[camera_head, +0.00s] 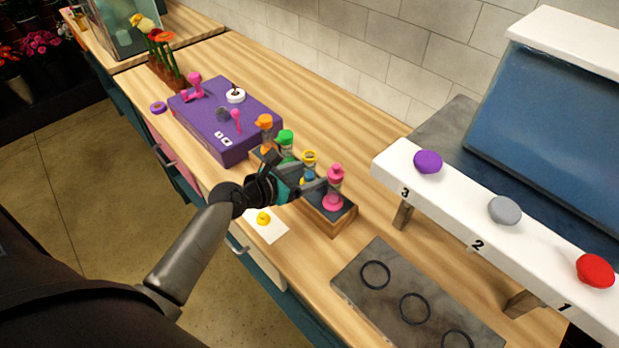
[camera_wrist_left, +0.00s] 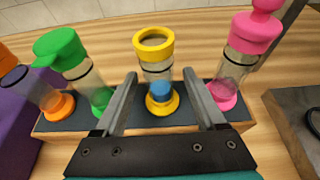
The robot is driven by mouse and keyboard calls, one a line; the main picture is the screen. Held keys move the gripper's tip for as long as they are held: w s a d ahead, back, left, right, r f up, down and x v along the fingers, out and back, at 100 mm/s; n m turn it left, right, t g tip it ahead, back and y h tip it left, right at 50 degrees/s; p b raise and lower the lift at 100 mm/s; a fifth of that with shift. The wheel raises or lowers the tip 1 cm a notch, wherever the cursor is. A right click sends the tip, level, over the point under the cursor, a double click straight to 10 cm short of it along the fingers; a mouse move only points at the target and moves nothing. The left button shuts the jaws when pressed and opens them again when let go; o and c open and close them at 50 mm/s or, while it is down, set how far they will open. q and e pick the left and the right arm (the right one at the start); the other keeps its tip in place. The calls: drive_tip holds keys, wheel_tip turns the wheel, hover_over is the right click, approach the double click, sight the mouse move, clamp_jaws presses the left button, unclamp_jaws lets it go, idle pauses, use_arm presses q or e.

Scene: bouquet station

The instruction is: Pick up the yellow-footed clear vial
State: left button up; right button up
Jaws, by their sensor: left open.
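The yellow-footed clear vial (camera_wrist_left: 161,86) stands upright in the wooden rack (camera_wrist_left: 185,120), with a yellow ring at its top and something blue inside near the foot. In the head view, the vial (camera_head: 308,160) is partly hidden behind my left gripper (camera_head: 312,183). My left gripper (camera_wrist_left: 155,88) is open, one finger on each side of the vial's lower part, and I see no clear contact. My right gripper is not in view.
A green-capped vial (camera_wrist_left: 75,68) stands left of the yellow one, and a pink vial (camera_wrist_left: 240,55) stands right. An orange vial (camera_head: 265,125) is at the rack's far end. A purple box (camera_head: 225,115) and grey ringed slab (camera_head: 395,300) flank the rack.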

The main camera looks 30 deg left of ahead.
use_arm(q)
clamp_jaws()
idle(0.6)
idle(0.3)
